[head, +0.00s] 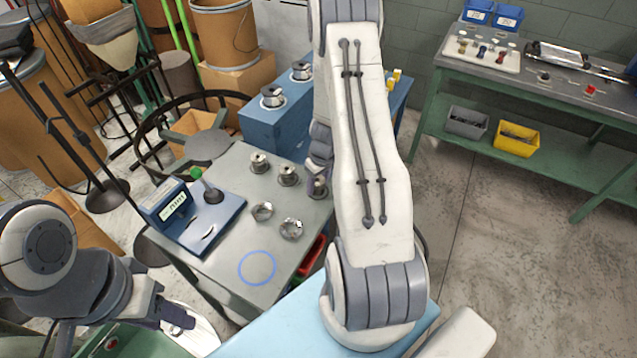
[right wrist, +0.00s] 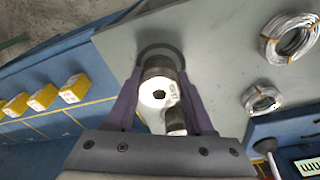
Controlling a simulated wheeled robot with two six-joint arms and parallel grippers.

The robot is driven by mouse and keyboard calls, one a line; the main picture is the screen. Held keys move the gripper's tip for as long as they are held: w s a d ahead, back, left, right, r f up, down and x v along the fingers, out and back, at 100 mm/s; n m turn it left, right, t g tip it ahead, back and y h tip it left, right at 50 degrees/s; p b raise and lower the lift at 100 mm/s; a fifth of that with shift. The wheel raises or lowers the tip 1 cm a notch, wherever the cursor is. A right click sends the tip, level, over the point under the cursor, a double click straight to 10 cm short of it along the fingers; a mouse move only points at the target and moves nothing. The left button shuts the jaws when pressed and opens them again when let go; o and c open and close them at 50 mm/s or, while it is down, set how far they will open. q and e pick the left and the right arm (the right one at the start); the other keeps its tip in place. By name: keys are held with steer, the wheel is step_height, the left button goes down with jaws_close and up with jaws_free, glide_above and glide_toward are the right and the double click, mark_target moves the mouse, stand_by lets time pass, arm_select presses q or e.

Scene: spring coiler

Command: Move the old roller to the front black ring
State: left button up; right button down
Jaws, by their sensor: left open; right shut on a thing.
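My right gripper (right wrist: 162,88) is shut on a pale metal roller (right wrist: 160,92) with a dark hole in its end. A black ring (right wrist: 160,50) shows as an arc on the grey table just past the roller. I cannot tell whether the roller touches the table. In the head view, my right arm hides most of that gripper; a roller (head: 318,188) shows beside the arm, probably the held one. Two more rollers (head: 258,162) (head: 288,176) stand in line with it. My left gripper (head: 180,322) is open and empty at the lower left.
Two wire coils (head: 262,211) (head: 291,229) lie on the grey table near a blue ring mark (head: 257,268). A blue device with a display (head: 178,207) stands at its left. Reels (head: 272,96) stand on the blue cabinet behind. Yellow blocks (right wrist: 75,87) lie on a blue surface.

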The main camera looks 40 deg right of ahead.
steer(key=shift+f, duration=0.1)
steer(key=shift+c, duration=1.4)
jaws_free()
